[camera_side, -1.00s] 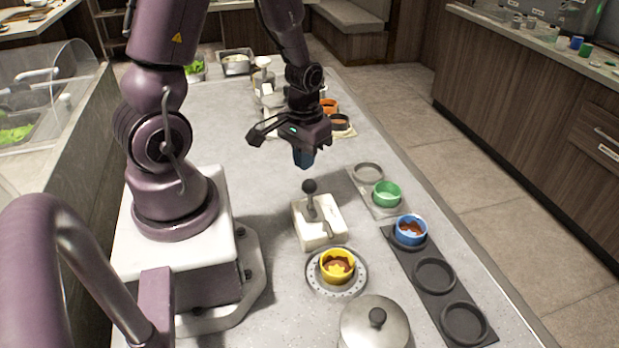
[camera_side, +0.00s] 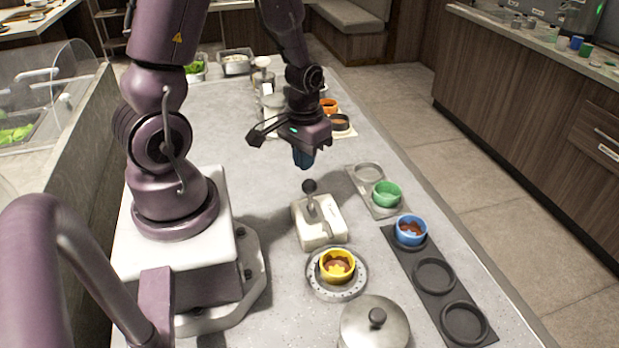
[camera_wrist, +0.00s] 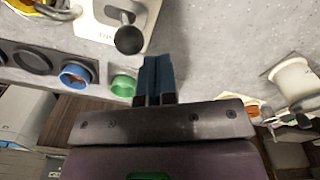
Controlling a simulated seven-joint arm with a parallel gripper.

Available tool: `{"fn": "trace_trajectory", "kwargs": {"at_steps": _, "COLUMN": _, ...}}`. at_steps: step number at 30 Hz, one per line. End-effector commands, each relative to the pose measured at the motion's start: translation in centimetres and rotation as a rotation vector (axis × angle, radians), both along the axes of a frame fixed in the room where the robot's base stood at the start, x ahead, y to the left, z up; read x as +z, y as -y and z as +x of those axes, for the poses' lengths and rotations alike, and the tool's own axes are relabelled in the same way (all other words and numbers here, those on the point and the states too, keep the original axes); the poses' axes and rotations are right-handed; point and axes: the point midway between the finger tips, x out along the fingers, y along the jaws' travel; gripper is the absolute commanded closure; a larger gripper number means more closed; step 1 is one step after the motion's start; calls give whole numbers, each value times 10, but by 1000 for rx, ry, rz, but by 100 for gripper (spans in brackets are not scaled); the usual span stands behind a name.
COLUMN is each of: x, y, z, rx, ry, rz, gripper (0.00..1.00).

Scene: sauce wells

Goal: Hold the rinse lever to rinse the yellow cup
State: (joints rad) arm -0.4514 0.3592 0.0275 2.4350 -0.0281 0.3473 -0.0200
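The rinse lever (camera_side: 311,198) has a round black knob and stands upright on a cream-coloured base (camera_side: 318,234). In the wrist view its knob (camera_wrist: 129,39) is to the left of my fingertips. The yellow cup (camera_side: 338,267) sits on a round perforated metal plate (camera_side: 316,287) in front of the base, with brown sauce showing inside. Only part of the yellow cup (camera_wrist: 30,7) shows at the top edge of the wrist view. My gripper (camera_side: 303,158) is above the table, beyond the lever and apart from it. Its blue fingers (camera_wrist: 155,75) are together with nothing visible between them.
A green cup (camera_side: 387,194) sits in a grey tray and a blue cup (camera_side: 410,230) with brown contents in a dark tray (camera_side: 408,261), both right of the lever. A lidded pot (camera_side: 374,328) is at the front. Orange and dark cups stand behind my gripper.

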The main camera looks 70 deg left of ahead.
Motion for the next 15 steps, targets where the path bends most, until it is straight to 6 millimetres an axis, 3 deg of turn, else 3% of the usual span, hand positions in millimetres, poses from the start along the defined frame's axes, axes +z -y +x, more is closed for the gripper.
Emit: {"fn": "trace_trajectory", "kwargs": {"at_steps": 15, "x": -30, "y": 0, "z": 0, "rx": 0, "ry": -3, "rz": -2, "gripper": 100}}
